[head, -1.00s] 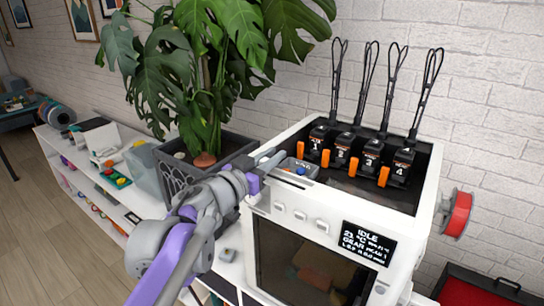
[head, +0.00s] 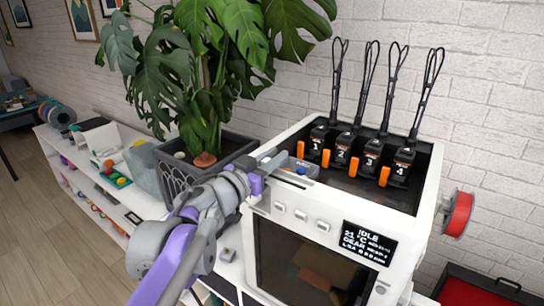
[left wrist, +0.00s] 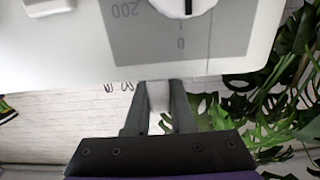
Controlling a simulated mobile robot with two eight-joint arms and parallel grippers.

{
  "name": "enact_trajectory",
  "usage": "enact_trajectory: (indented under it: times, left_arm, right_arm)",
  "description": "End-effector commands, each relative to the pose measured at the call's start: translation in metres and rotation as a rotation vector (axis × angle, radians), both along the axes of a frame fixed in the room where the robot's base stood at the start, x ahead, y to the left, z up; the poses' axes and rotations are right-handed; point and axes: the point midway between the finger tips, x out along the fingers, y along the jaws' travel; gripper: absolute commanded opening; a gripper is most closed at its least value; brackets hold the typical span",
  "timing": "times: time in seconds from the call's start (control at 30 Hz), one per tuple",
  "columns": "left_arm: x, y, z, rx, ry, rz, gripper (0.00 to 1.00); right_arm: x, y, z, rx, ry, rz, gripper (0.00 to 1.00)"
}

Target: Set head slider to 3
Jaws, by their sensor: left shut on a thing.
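The white printer (head: 429,215) has a dark open top with several black tool heads numbered 1 to 4 (head: 357,160), each with an orange lever. Its front display (head: 368,244) reads IDLE and 21 °C; the smaller lines are too small to read surely. My left gripper (head: 284,158) is at the printer's top left edge. In the left wrist view its fingers (left wrist: 158,100) are shut on a pale piece (left wrist: 158,96), which appears to be the head slider's handle. My right gripper is out of view.
A potted plant (head: 205,160) stands behind my left arm, leaves overhead. A dial (left wrist: 184,5) on a grey scale plate (left wrist: 130,40) marked 0 and 200 shows near the gripper.

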Motion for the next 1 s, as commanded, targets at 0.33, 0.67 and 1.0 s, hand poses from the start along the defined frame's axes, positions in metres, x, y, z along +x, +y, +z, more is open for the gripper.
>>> enact_trajectory:
  times: [0.33, 0.67, 1.0]
  left_arm:
    - [-0.032, -0.045, -0.001, -0.002, 0.001, -0.004, 0.00]
    - [-0.032, -0.045, 0.000, -0.002, 0.001, -0.002, 0.29]
    - [-0.032, -0.045, 0.000, -0.001, 0.001, -0.002, 0.53]
  right_arm:
    - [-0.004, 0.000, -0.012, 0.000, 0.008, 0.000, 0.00]
    - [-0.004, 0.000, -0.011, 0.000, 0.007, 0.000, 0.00]
    - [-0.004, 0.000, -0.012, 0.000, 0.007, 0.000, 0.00]
